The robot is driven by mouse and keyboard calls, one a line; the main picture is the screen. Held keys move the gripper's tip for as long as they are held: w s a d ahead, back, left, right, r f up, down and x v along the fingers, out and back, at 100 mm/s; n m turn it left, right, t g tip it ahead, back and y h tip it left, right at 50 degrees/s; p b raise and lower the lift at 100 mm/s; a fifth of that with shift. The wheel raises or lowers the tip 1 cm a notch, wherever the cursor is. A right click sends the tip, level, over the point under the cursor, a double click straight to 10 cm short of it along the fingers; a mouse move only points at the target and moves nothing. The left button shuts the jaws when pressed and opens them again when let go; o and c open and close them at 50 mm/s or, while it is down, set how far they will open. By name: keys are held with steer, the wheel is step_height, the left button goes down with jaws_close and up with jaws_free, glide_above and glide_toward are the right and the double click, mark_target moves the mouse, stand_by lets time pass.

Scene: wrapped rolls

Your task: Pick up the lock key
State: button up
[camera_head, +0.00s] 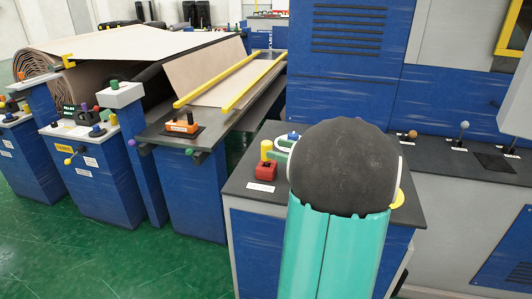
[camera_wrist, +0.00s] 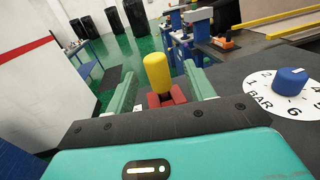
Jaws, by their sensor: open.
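A yellow upright cylinder on a red block looks like the lock key (camera_head: 266,149). It stands near the left edge of a dark-topped cabinet (camera_head: 243,187). In the wrist view the yellow part (camera_wrist: 157,73) shows between my two pale green fingers, with the red block (camera_wrist: 178,95) below it. My gripper (camera_wrist: 162,67) is open, one finger on each side of the yellow part. I see no clear contact. In the head view my dark wrist and teal arm hide most of the gripper; only a pale finger part (camera_head: 281,146) shows.
A white pressure dial with a blue knob (camera_wrist: 290,80) sits right of my gripper on the same top. A white label (camera_head: 260,187) lies before the red block. Another blue station with an orange switch (camera_head: 183,125) and yellow rails stands left, across a gap of green floor.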

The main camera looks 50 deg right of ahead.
mark_target(262, 143)
steer(key=x, duration=0.6)
steer(key=shift+w+a+r, duration=0.15)
steer(key=shift+a+r, duration=0.15)
steer(key=c, duration=1.1)
steer(key=shift+o, duration=0.2)
